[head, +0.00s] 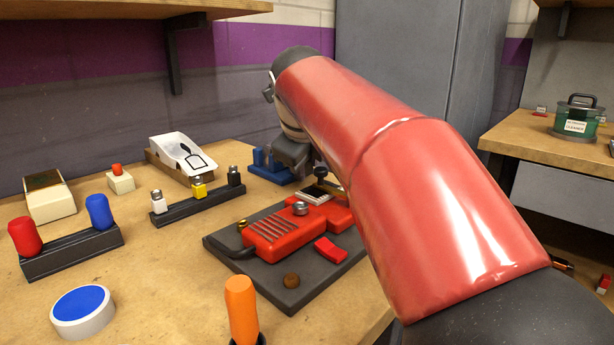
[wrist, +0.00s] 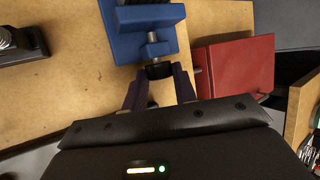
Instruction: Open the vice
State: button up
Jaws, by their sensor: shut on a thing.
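The blue vice (wrist: 145,38) stands on the wooden table at the top of the wrist view, with a metal screw (wrist: 152,47) coming out of it toward me. A black knob (wrist: 158,71) is at the screw's near end. My gripper (wrist: 160,78) is shut on this knob, one finger on each side of it. In the head view the vice (head: 271,168) shows at the back of the table, partly hidden behind my arm and gripper. The gap between the vice's jaws cannot be made out clearly.
A red box (wrist: 236,66) lies close to the right of my gripper in the wrist view. In the head view, a rack of small bottles (head: 196,205) and a grey board with a red device (head: 290,232) stand nearer. Bare table (head: 160,260) lies at the left.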

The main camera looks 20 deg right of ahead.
jog(key=shift+h+b, duration=0.3)
jog(key=shift+b, duration=0.05)
dwell(0.3)
jog(key=o, duration=1)
jog(key=shift+c, duration=0.2)
